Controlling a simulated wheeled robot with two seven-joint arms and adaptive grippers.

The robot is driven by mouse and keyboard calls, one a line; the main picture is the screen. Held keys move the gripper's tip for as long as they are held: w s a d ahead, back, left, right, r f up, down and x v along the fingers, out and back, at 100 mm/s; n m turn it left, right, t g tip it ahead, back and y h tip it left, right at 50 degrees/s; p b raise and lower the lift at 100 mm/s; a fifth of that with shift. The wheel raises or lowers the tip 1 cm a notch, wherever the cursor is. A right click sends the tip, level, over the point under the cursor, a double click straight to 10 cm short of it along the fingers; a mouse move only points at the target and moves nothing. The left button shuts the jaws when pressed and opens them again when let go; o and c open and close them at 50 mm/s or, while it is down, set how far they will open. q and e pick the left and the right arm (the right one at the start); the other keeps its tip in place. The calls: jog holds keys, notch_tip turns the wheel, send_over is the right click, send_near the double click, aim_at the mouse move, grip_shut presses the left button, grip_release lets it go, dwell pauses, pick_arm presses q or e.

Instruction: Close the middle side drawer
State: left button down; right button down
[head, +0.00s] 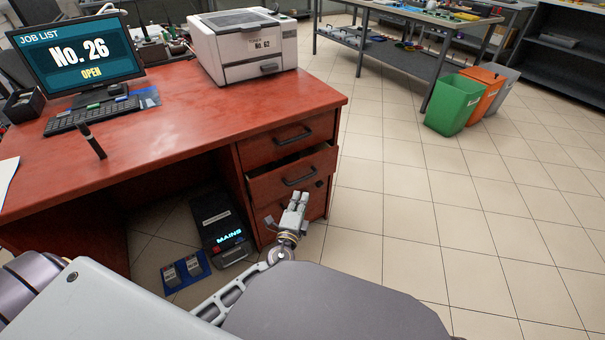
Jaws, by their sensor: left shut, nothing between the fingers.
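The red desk has a stack of side drawers under its right end. The middle side drawer (293,178) stands pulled out a little, with a dark gap above its front and a dark bar handle (299,177) on it. The top drawer (287,140) looks shut. The lower drawer (315,200) is partly hidden behind my left gripper (295,203). That gripper is shut and empty, just below the middle drawer's front in the picture; I cannot tell whether it touches. My right gripper is not in view.
The desk top (200,115) carries a monitor (85,58), keyboard (92,114) and printer (242,46). A black "MAINS" box (220,225) stands on the floor left of the drawers. Green (453,103) and orange (481,92) bins stand far right. The tiled floor right of the desk is clear.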

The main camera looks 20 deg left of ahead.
aim_at(305, 162)
pick_arm(q)
jog(key=shift+d, duration=0.1)
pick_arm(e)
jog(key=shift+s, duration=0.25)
pick_arm(q)
jog(key=shift+w, duration=0.2)
